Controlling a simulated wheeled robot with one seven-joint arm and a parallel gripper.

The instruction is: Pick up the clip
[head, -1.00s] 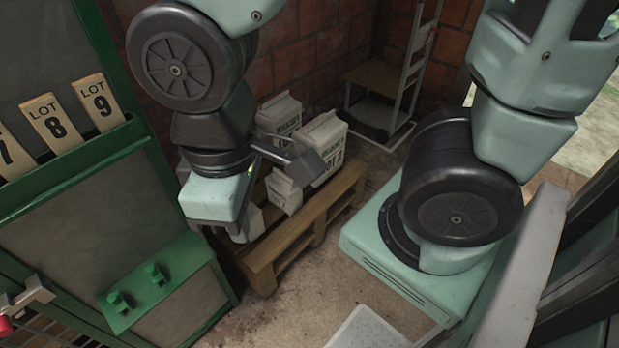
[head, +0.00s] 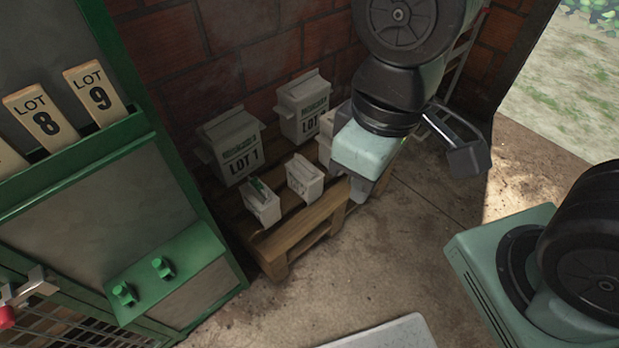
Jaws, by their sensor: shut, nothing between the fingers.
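My gripper (head: 362,188) hangs at the right end of the wooden pallet, fingers pointing down. It is shut and empty. A small green piece (head: 258,187) lies on top of a small white bag (head: 262,208) at the front of the pallet; it may be the clip, but it is too small to be sure. Two green knob-like pieces, one left (head: 122,293) and one right (head: 162,267), stand on the cabinet's green ledge; I cannot tell whether either is a clip. My gripper is to the right of all these and apart from them.
The pallet (head: 306,229) also bears a large LOT 1 bag (head: 236,147), another large bag (head: 303,110) and another small bag (head: 305,178). A brick wall (head: 250,45) stands behind. The green cabinet (head: 95,185) blocks the left.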

